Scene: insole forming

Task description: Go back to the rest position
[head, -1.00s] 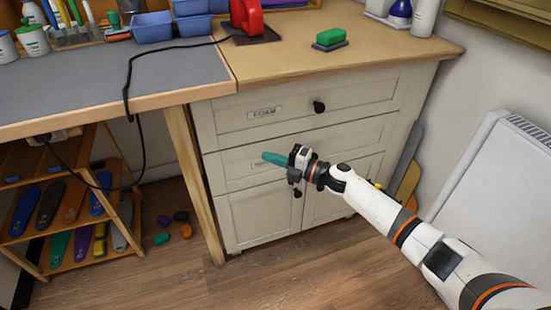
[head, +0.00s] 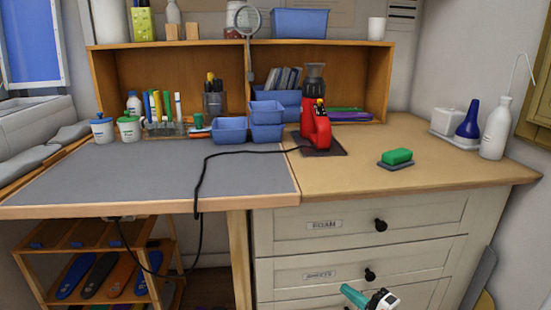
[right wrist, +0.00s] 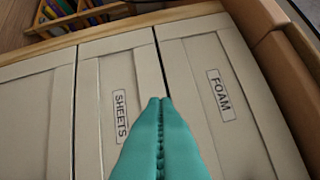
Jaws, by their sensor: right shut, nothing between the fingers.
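My right gripper (head: 352,293) shows at the bottom of the head view, in front of the white drawer cabinet. Its teal fingers are shut with nothing between them. In the right wrist view the closed fingers (right wrist: 160,135) point at the drawer fronts, between the "SHEETS" label (right wrist: 120,113) and the "FOAM" label (right wrist: 221,94). The FOAM drawer (head: 350,226) and the SHEETS drawer (head: 340,270) both look closed. My left gripper is not in the head view.
The workbench has a grey mat (head: 150,180) on the left and a wooden top (head: 440,160) on the right. A red machine (head: 316,125), a green block (head: 397,156) and blue bins (head: 230,130) stand on it. A black cable hangs over the front edge. A shelf with insoles (head: 90,275) stands below.

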